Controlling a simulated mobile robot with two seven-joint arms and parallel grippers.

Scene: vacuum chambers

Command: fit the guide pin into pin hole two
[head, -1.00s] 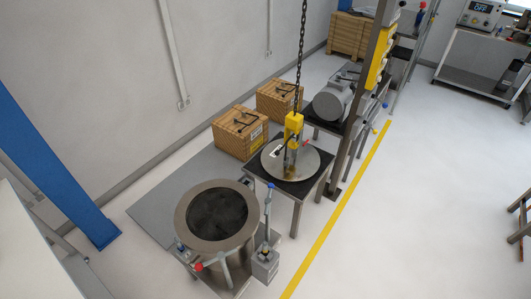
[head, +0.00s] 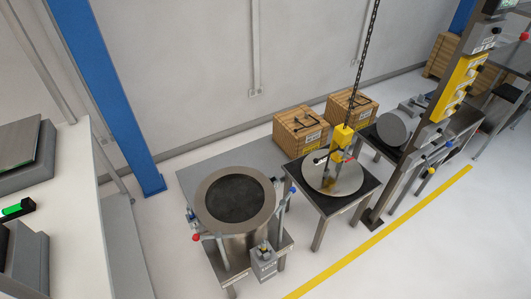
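The open round chamber (head: 236,228) stands on a grey stand in the middle of the head view, with a flat steel rim and a dark interior. Small fittings with blue and red knobs sit around its side. A grey labelled box (head: 264,268) stands at its front right, with small parts on top too small to make out. I cannot pick out the guide pin or pin hole two. The round steel lid (head: 350,184) lies on a black-topped table, under a yellow hoist block (head: 342,136). Neither of my grippers is in view.
Two wooden crates (head: 300,134) stand behind the lid table. A steel post (head: 412,150) with yellow boxes rises to its right. A white bench (head: 75,220) with a grey device and a green-marked item is at the left.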

